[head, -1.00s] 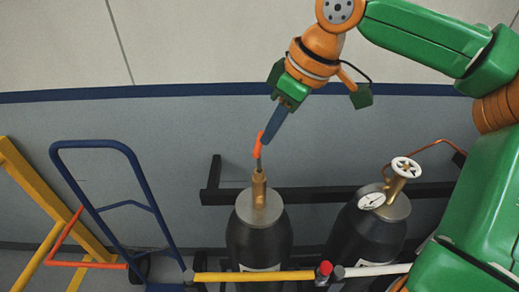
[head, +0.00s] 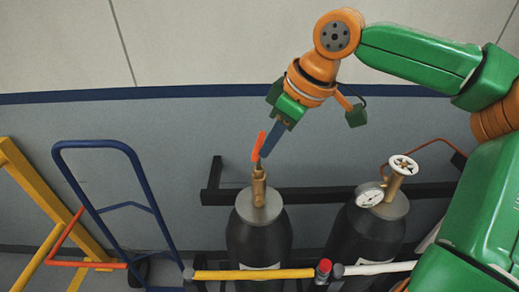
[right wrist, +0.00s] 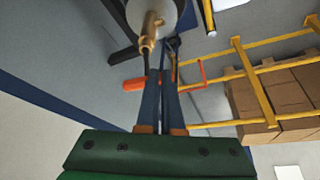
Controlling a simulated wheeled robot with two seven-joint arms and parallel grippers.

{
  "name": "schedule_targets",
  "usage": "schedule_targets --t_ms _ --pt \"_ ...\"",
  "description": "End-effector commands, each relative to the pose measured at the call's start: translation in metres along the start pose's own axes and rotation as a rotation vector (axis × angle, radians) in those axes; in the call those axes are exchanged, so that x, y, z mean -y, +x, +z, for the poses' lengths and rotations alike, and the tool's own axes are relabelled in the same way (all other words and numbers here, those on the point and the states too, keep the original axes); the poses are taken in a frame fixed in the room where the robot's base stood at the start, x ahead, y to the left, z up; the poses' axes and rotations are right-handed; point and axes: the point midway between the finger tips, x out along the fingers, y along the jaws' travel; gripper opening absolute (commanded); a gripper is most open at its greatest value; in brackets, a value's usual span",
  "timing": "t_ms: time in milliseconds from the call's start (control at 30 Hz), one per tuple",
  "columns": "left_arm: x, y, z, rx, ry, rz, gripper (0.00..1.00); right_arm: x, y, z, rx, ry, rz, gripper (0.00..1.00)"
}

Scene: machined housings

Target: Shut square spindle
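The right gripper (head: 268,150) is shut on the orange handle of a key (head: 258,146), above the left gas cylinder (head: 258,235). The key's short grey shank points down at the top of the brass valve (head: 259,185), where the square spindle would be. The shank's lower end meets or nearly meets the valve top; whether it is seated cannot be told. In the right wrist view, the orange handle (right wrist: 134,84) sticks out left of the blue fingers, with the brass valve (right wrist: 149,35) just beyond. The left gripper is not in view.
A second cylinder (head: 368,235) with a white handwheel (head: 403,165) and a gauge (head: 369,197) stands to the right. A dark rail (head: 320,195) runs behind, and a yellow bar (head: 254,274) crosses in front. A blue hand truck (head: 137,165) stands left.

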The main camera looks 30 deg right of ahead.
Motion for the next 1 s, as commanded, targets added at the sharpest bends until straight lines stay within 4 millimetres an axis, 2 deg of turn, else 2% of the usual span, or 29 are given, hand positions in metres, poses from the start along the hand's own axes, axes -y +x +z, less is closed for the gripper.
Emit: schedule_targets --t_ms 33,133,567,1000 --pt "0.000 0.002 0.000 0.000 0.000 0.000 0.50 0.000 0.006 0.006 0.024 0.003 -0.004 0.00" --pt "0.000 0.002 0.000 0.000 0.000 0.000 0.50 0.000 0.006 0.006 0.026 0.003 -0.005 0.00" --pt "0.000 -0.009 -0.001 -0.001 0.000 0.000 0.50 0.005 0.004 0.000 0.016 0.001 -0.003 0.00" --pt "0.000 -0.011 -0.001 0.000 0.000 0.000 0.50 0.006 0.004 -0.002 0.012 0.001 -0.003 0.00"
